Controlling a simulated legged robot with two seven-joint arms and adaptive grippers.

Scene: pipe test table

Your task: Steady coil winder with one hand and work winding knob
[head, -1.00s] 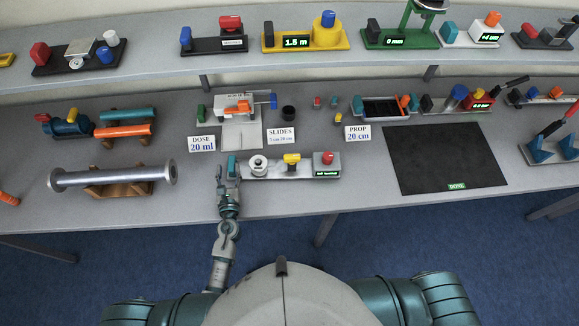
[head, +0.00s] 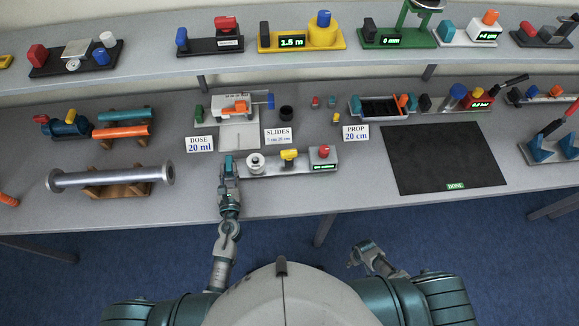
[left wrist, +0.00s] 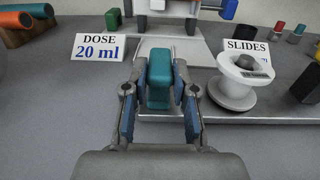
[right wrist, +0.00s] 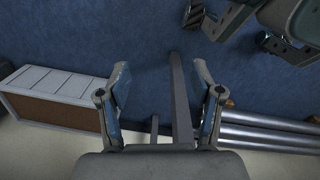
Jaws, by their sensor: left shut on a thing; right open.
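The coil winder (head: 270,168) is a long grey base near the table's front edge. It carries a teal block at its left end, a white spool (head: 255,162), a yellow knob (head: 289,155), a red knob (head: 323,153) and a small green-lit display. My left gripper (head: 228,172) is shut on the teal block (left wrist: 160,80), with one finger on each side in the left wrist view. The spool (left wrist: 243,80) stands just right of it there. My right gripper (head: 358,252) is open and empty, off the table's front edge, well below and right of the winder; its fingers (right wrist: 162,95) show apart.
Label cards (head: 199,144) and a dosing device (head: 236,108) stand behind the winder. A metal roller (head: 110,177) on a wooden cradle lies left. A black mat (head: 445,160) lies right. Bare table separates the winder from the mat.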

